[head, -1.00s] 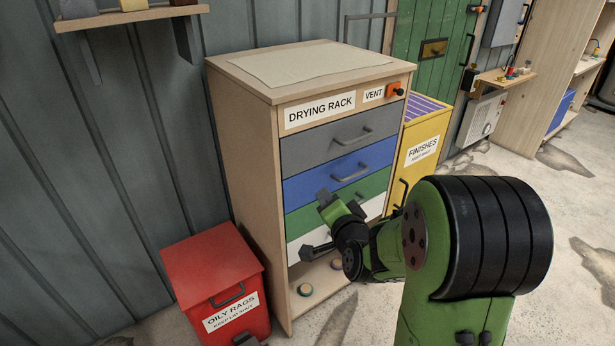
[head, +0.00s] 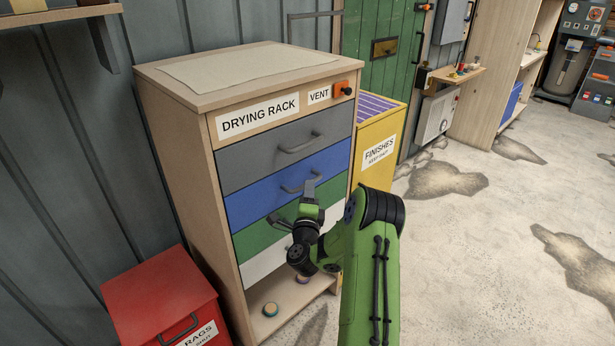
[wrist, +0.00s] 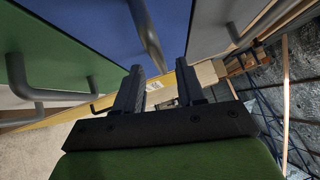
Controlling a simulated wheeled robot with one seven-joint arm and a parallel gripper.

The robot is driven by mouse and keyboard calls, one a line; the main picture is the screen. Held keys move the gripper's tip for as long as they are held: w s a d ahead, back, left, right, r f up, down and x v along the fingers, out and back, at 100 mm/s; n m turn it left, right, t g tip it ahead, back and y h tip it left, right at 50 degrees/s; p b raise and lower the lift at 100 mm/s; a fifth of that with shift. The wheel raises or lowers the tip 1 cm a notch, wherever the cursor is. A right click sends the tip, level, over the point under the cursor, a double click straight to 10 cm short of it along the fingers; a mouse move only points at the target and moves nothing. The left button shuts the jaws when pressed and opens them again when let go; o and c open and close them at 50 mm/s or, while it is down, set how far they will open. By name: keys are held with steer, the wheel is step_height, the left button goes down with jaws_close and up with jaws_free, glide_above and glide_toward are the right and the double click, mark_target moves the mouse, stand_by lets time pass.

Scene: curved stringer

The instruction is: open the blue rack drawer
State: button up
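The blue drawer (head: 262,188) is the second from the top of the drying rack (head: 185,150) and looks flush with its neighbours. Its grey bar handle (head: 291,188) is partly covered by my gripper (head: 309,190) in the head view. In the wrist view the blue front (wrist: 95,30) fills the top middle, and its handle (wrist: 146,32) runs down towards the gap between my fingers. My gripper (wrist: 160,75) is open, with its two dark fingers apart on either side of the handle's line. I cannot tell whether they touch it.
The grey drawer (head: 240,157) lies above, the green drawer (head: 252,238) and a white drawer (head: 262,264) below. A red oily rags bin (head: 160,295) stands at lower left. A yellow finishes cabinet (head: 375,150) adjoins the rack's right side. Floor to the right is open.

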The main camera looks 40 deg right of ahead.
steer(key=p+x, duration=0.1)
steer(key=x, duration=0.3)
steer(key=shift+w+d, duration=0.15)
steer(key=shift+c, duration=0.5)
jaws_close()
